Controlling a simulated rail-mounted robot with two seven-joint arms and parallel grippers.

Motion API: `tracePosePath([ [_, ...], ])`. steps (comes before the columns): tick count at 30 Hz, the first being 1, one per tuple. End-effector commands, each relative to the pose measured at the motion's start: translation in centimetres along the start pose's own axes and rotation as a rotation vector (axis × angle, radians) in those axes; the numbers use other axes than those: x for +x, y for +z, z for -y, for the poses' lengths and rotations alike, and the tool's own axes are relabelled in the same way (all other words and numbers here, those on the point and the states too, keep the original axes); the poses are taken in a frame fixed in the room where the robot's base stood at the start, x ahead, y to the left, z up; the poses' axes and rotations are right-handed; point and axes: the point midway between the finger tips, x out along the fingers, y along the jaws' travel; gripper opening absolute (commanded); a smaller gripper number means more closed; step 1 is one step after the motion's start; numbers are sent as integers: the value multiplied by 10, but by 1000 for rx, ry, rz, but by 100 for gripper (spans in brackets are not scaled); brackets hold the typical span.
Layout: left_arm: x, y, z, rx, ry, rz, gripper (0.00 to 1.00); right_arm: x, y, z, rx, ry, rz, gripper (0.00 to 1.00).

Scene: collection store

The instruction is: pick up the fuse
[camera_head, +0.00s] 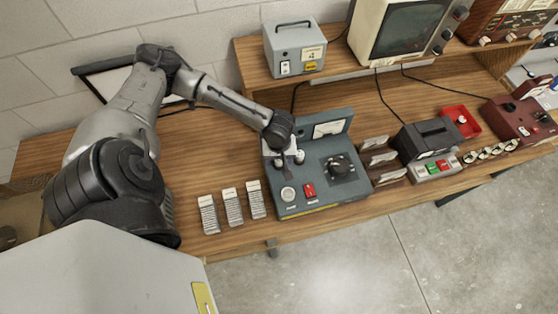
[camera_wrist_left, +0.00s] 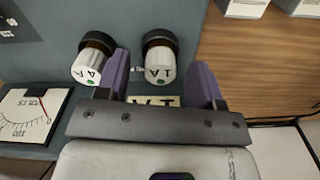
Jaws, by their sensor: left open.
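Two fuses with white caps and dark collars stand on the blue-grey instrument (camera_head: 322,185). In the left wrist view one fuse (camera_wrist_left: 160,66) is marked 1A and the other (camera_wrist_left: 88,67) is marked 4A; each has a green dot. My left gripper (camera_wrist_left: 162,64) is open, with its purple fingers on either side of the 1A fuse. The 4A fuse is outside the fingers, to the left. Whether the fingers touch the 1A fuse cannot be told. In the head view the left gripper (camera_head: 287,152) is over the instrument's left part, small and partly hidden by its wrist. My right gripper is not in view.
A cream label (camera_wrist_left: 153,101) lies beside the 1A fuse, and a meter (camera_wrist_left: 28,118) is at left.

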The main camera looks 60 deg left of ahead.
Motion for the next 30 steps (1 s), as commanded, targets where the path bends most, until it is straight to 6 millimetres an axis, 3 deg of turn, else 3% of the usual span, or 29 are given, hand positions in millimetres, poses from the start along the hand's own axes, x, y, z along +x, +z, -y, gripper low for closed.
tracePosePath([
  [11, 9, 0, 0, 1, 0, 0, 61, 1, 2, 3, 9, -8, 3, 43],
  [27, 8, 0, 0, 1, 0, 0, 10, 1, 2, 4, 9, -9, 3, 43],
  [30, 8, 0, 0, 1, 0, 0, 8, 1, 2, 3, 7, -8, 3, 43],
])
